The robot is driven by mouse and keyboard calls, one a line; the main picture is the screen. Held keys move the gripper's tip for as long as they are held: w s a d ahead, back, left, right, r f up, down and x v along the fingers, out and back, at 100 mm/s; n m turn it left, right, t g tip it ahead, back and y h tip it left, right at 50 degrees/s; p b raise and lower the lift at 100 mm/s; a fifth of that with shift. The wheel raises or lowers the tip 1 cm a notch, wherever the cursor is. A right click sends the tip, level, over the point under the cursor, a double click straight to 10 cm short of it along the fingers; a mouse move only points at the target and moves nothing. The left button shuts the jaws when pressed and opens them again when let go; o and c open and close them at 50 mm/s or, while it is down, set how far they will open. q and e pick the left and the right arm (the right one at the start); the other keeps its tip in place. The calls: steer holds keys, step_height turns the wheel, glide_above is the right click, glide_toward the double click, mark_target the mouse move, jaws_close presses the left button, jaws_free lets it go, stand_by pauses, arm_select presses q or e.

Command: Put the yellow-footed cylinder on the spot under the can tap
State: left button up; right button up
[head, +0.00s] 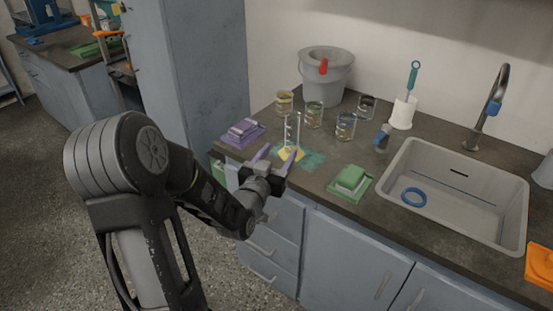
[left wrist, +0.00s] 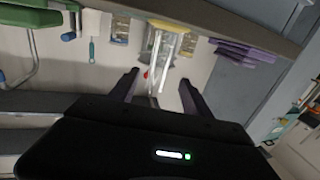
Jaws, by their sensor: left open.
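The clear cylinder with a yellow foot (head: 292,130) stands upright on the dark counter near its front edge, beside a teal patch. It also shows in the left wrist view (left wrist: 166,44), upside down there, with its foot toward the top. My left gripper (head: 277,157) is open and empty at the counter's front edge, its two fingers pointing toward the cylinder. In the left wrist view the fingertips (left wrist: 159,77) are apart, with the cylinder beyond them. The grey can (head: 327,83) stands at the back with a red tap (head: 323,66). I cannot make out the spot under the tap.
A purple stack (head: 242,132) lies left, a green sponge on a tray (head: 350,180) right. A sink (head: 460,190) with a blue ring (head: 413,197) is farther right. A tall cabinet (head: 190,70) stands left.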

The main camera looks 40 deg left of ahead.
mark_target(291, 123)
arm_select(q)
steer(key=shift+s+d, duration=0.25)
steer(key=shift+s, duration=0.45)
steer(key=shift+o, duration=0.2)
steer(key=shift+a, duration=0.15)
steer(key=w+r+n+y+p, duration=0.1)
steer(key=p, duration=0.1)
steer(key=w+a+r+n+g+p, duration=0.1)
steer(key=p, duration=0.1)
steer(key=shift+w+a+n+y+p, duration=0.15)
steer(key=shift+w+n+y+p, duration=0.15)
steer(key=shift+y+p, duration=0.1)
steer(key=w+d+r, duration=0.1)
steer(key=w+r, duration=0.1)
steer(key=shift+w+d+r, duration=0.2)
steer(key=shift+d+r, duration=0.15)
steer(key=shift+d, duration=0.05)
steer(key=shift+s+a+f+m+y, duration=0.15)
steer(key=shift+a+m+y, duration=0.15)
steer(key=shift+m, duration=0.2)
